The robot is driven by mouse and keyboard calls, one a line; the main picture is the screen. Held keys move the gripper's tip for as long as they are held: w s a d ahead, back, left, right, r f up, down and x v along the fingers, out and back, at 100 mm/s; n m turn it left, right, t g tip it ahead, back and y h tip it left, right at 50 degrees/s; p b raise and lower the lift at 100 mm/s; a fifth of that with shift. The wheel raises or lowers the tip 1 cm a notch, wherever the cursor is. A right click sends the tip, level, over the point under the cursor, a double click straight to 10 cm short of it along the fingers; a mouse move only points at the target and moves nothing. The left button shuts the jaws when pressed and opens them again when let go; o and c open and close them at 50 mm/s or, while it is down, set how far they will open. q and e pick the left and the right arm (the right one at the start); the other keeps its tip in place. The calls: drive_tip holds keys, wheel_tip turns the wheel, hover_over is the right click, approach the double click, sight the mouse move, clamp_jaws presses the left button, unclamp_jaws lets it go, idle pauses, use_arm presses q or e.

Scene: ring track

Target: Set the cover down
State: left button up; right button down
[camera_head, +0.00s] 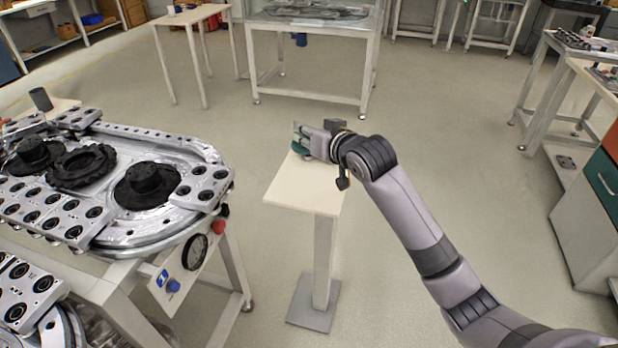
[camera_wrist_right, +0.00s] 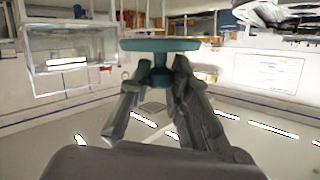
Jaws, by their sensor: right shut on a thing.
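The cover is a teal disc with a short stem, and it shows edge-on in the right wrist view (camera_wrist_right: 172,45). My right gripper (camera_wrist_right: 160,72) is shut on its stem, with the disc beyond the fingertips. In the head view the gripper (camera_head: 302,140) is at the far end of a small pale stand (camera_head: 305,193). Only a little of the cover shows there, a teal patch by the fingers. I cannot tell whether it touches the stand top. My left gripper is not in view.
A ring track (camera_head: 120,240) with metal blocks and dark round parts fills the table at left. The near part of the stand top is bare. A glass-topped table (camera_head: 310,25) stands at the back, and a workbench with a drawer cabinet (camera_head: 595,200) at right. Open floor lies between.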

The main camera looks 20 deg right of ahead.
sight(307, 192)
wheel_tip(307, 192, down, 14)
drive_tip(key=shift+f, duration=0.1)
idle(0.5)
drive_tip(key=c, duration=1.5)
unclamp_jaws()
drive_tip(key=shift+f, duration=0.1)
drive_tip(key=shift+s+r, duration=0.1)
drive_tip(key=shift+r, duration=0.1)
drive_tip(key=v, duration=1.2)
drive_tip(key=shift+f, duration=0.1)
